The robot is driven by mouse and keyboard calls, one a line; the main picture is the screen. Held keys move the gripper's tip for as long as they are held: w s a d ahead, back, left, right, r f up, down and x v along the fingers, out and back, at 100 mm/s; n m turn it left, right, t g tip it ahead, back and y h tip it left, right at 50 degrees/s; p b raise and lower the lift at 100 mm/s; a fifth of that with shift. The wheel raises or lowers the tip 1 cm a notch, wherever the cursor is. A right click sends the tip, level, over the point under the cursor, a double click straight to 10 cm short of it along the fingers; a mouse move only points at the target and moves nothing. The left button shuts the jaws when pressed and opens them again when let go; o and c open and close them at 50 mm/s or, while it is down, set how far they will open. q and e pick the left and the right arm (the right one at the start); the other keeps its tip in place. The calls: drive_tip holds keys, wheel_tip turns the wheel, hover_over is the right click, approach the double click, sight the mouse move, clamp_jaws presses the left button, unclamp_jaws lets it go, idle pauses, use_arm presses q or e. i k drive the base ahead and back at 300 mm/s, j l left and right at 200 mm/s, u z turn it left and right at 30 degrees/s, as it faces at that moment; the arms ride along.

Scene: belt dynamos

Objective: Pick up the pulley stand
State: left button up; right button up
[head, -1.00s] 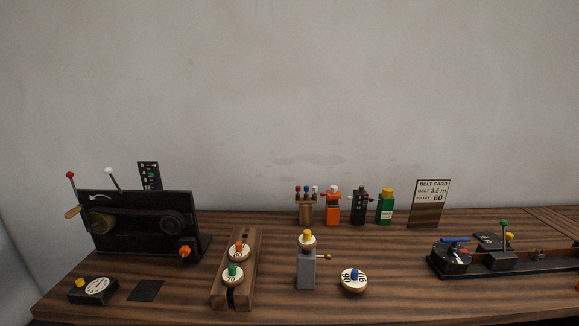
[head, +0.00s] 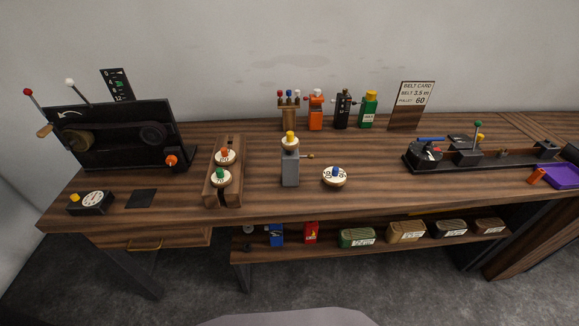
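A slotted wooden stand (head: 208,192) on the left half of the bench looks like the pulley stand. It carries two pale round pulleys, one with an orange knob (head: 225,156) and one with a green knob (head: 220,177). Right of it is an upright grey block (head: 290,170) with a yellow-knobbed pale disc on top and a small side handle. A loose pale pulley with a blue knob (head: 334,177) lies on the bench top farther right. Neither of my grippers shows in the head view.
A black belt machine (head: 120,150) stands at the left, with a dial box (head: 92,202) and dark pad (head: 141,198) in front. Several small tools and a belt card (head: 411,106) stand behind. A black rail device (head: 490,158) is at right. A lower shelf (head: 380,249) holds boxes.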

sight(291, 160)
drive_tip(key=l+u, duration=0.15)
drive_tip(key=l, duration=0.3)
drive_tip(key=k+l+u, duration=0.1)
drive_tip(key=l, duration=0.3)
drive_tip(key=k+l+u, duration=0.15)
drive_tip(key=l, duration=0.25)
drive_tip(key=k+l+u, duration=0.1)
drive_tip(key=l, duration=0.3)
drive_tip(key=i+j+z, duration=0.25)
drive_tip(key=j, duration=0.3)
drive_tip(key=i+j+z, duration=0.25)
drive_tip(key=i+j, duration=0.15)
drive_tip(key=j, duration=0.25)
